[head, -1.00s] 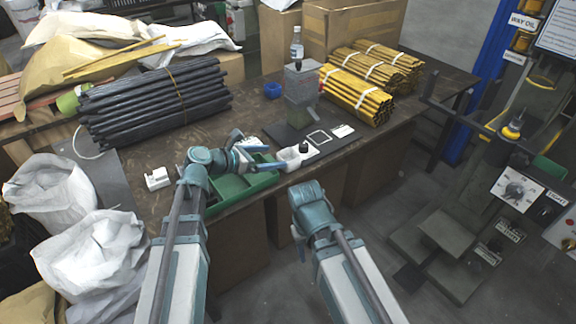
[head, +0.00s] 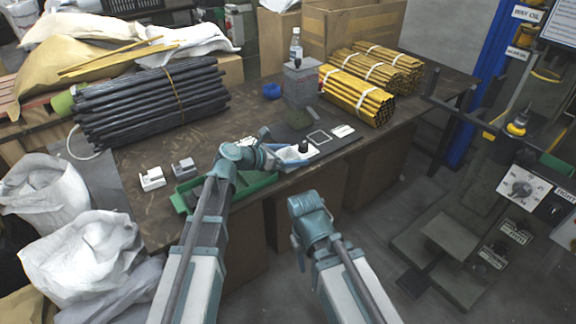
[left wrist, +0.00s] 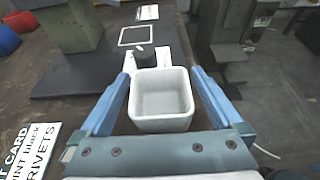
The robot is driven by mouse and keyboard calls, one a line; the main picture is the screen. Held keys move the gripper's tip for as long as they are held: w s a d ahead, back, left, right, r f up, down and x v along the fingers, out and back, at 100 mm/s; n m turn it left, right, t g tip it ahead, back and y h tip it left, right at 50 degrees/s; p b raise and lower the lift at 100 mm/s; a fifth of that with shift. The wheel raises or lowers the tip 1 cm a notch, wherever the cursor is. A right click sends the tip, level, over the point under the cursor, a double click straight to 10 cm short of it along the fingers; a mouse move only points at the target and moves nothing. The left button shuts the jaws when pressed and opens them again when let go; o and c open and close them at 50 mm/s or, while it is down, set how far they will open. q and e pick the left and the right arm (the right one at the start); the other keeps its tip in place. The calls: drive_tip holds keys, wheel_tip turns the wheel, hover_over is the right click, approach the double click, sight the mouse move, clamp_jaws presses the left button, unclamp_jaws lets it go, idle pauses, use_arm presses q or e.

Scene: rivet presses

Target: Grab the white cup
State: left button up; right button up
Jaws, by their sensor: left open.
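The white cup (left wrist: 161,98), small and square with an open, empty top, stands upright in the left wrist view. My left gripper (left wrist: 160,76) is open, with one blue finger on either side of the cup. Narrow gaps seem to remain beside the cup; I cannot tell whether either finger touches it. In the head view the cup (head: 292,154) is partly hidden by the left gripper (head: 284,156) at the bench's front edge. My right gripper (head: 298,248) hangs low in front of the bench, and its jaws cannot be made out.
A dark-topped white piece (left wrist: 145,58) stands just behind the cup. The grey press (head: 300,84) is farther back on its dark base. A green tray (head: 255,183) lies under my left arm. Bundles of black rods (head: 150,100) and yellow rods (head: 355,95) occupy the bench.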

use_arm(q)
drive_tip(key=c, duration=1.3)
drive_tip(key=shift+o, duration=0.2)
drive_tip(key=shift+r, duration=0.15)
use_arm(e)
drive_tip(key=shift+r, duration=0.1)
